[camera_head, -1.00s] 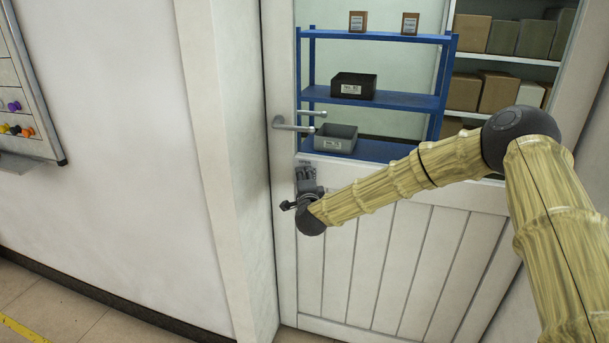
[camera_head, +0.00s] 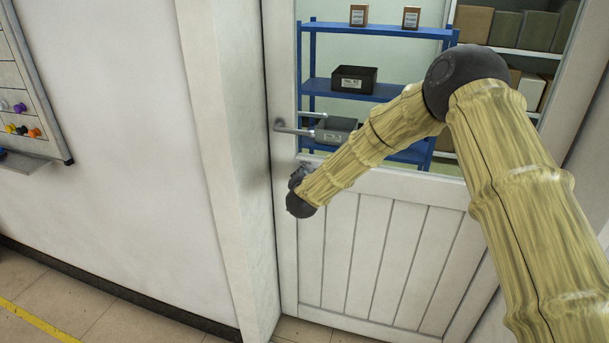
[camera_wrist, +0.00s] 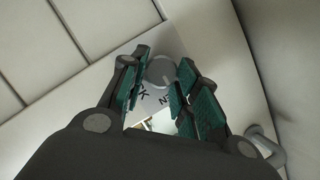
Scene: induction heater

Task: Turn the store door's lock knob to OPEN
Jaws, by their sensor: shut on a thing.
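The store door (camera_head: 345,245) is white, with a window in its upper half, and looks closed. In the wrist view the round grey lock knob (camera_wrist: 160,70), with a line mark on its face, sits on a light plate (camera_wrist: 146,103). Part of the plate's lettering shows between the fingers; I cannot read the whole word or tell the knob's setting. My gripper (camera_wrist: 161,82) has its green-padded fingers on either side of the knob, shut on it. In the head view my gripper (camera_head: 297,181) is at the door's left edge below the handle, and my wrist hides the knob.
The lever handle (camera_head: 293,128) sticks out just above my gripper; it also shows in the wrist view (camera_wrist: 265,142). The door frame (camera_head: 222,150) stands close on the left. Behind the window is a blue shelf (camera_head: 365,88) with bins.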

